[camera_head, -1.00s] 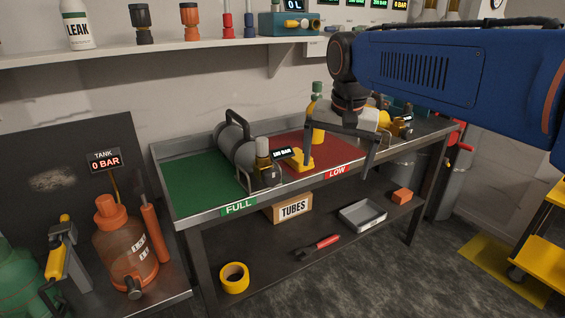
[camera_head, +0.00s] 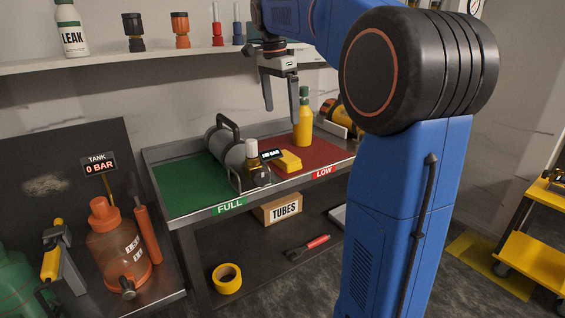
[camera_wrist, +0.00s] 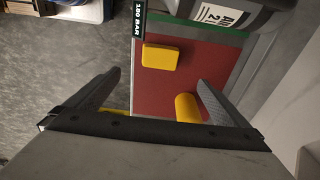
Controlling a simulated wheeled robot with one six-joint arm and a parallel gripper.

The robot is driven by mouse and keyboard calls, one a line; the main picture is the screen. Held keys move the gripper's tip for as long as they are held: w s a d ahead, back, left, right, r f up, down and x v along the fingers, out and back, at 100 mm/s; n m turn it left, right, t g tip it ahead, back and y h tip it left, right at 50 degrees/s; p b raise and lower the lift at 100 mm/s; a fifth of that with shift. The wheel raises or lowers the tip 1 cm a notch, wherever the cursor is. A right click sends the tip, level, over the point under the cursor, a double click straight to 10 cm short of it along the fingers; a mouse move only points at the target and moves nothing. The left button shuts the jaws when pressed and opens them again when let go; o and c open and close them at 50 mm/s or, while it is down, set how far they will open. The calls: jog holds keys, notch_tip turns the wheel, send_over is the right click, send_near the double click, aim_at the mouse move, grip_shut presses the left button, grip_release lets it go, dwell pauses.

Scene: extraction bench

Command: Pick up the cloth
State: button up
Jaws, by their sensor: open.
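A small yellow slab (camera_head: 288,161) lies on the red LOW area of the bench, beside the gauge display. It may be the folded cloth; its material is hard to tell. The wrist view also shows the yellow slab (camera_wrist: 160,57), ahead of the fingers and flat on the red surface. My gripper (camera_head: 281,110) is open and empty, pointing down above the back of the red area, higher than the slab and apart from it. In the wrist view, the gripper's fingers (camera_wrist: 158,82) are wide apart.
A yellow bottle with a green top (camera_head: 304,125) stands on the red area near my gripper. A shelf (camera_head: 105,60) with bottles and fittings runs above. My arm hides the bench's right end.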

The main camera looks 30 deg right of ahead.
aim_at(286, 156)
jog(key=f, duration=0.5)
jog(key=d+f, duration=0.1)
jog(key=f, duration=0.4)
jog(key=d+f, duration=0.1)
jog(key=f, duration=0.5)
jog(key=shift+f, duration=0.1)
jog(key=c, duration=1.3)
jog(key=shift+o, duration=0.2)
notch_tip(286, 156, up, 10)
